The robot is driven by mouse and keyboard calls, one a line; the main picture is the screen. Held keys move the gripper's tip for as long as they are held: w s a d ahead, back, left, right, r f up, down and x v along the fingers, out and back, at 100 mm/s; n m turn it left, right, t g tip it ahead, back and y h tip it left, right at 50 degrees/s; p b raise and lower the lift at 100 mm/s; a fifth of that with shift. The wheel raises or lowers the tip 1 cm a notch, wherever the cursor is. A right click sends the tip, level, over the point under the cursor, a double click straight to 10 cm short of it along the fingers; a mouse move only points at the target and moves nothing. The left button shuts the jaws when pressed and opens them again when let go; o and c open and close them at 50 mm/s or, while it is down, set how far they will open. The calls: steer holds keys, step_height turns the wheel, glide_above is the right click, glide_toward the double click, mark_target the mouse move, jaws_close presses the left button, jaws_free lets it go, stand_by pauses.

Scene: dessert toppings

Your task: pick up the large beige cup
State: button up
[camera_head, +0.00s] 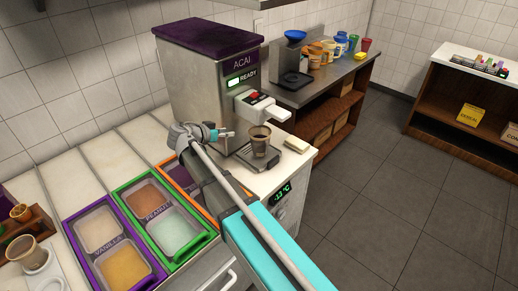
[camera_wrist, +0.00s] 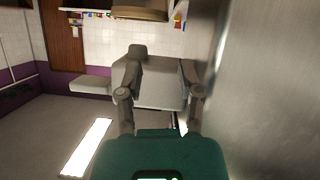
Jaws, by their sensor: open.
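A beige-brown cup (camera_head: 260,138) stands upright on the drip tray (camera_head: 259,157) under the spout of the acai machine. My gripper (camera_head: 222,134) is to the left of this cup, apart from it, at about the height of its rim. In the wrist view, which looks upside down, the two fingers of my gripper (camera_wrist: 160,75) are spread with nothing held between them. A tan rounded thing, likely the same cup (camera_wrist: 140,12), is cut off at the top edge. Another beige cup (camera_head: 26,254) sits in a holder at the far left.
The acai machine (camera_head: 205,85) stands close behind my gripper, its dispenser head (camera_head: 258,106) above the cup. Topping tubs, one in a green frame (camera_head: 125,190), lie left of my arm. A light block (camera_head: 297,145) lies right of the drip tray. Several coloured cups (camera_head: 340,42) stand farther back.

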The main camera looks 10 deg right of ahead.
steer(key=shift+w+a+r, duration=0.15)
steer(key=shift+a, duration=0.15)
steer(key=shift+d, duration=0.1)
steer(key=b, duration=0.3)
glide_toward(251, 129)
steer(key=x, duration=0.3)
steer(key=shift+w+d, duration=0.2)
steer(key=shift+d, duration=0.45)
steer(key=shift+b+x, duration=1.1)
steer(key=shift+x, duration=1.55)
steer(key=shift+w+a, duration=0.1)
steer(key=shift+w, duration=0.05)
